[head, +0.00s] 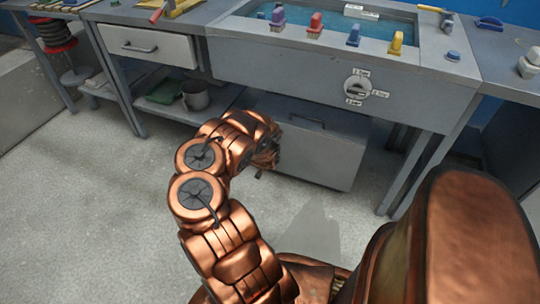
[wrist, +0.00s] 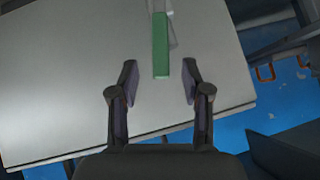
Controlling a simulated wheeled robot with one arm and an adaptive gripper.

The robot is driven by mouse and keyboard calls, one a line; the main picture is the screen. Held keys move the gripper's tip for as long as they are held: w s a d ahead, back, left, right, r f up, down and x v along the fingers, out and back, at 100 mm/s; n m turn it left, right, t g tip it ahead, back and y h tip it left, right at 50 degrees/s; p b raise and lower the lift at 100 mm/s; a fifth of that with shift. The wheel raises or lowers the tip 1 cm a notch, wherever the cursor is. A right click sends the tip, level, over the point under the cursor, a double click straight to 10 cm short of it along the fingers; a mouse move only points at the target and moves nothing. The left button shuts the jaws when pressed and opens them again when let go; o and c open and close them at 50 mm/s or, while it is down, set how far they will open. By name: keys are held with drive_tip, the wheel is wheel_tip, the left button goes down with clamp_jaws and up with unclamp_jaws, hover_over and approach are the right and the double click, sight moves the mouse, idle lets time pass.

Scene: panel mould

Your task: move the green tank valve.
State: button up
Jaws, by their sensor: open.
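A green bar (wrist: 160,45), which looks like the green tank valve's handle, shows at the top middle of the wrist view against a grey panel. A pale, translucent piece lies beside its upper end. My gripper (wrist: 160,72) is open, with one finger on each side of the bar's lower end and visible gaps on both sides. Whether the bar is at finger depth I cannot tell. In the head view my gripper (head: 266,160) is by the grey cabinet under the tank; its fingers are hard to make out. No green valve shows there.
The tank bench (head: 270,58) holds water and several coloured brushes. A round dial (head: 357,87) with white labels is on its front. The grey cabinet (head: 325,150) stands below. A metal pot (head: 195,95) sits on the lower shelf at left. The floor at left is clear.

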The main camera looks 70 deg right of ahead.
drive_tip(key=shift+v, duration=2.55)
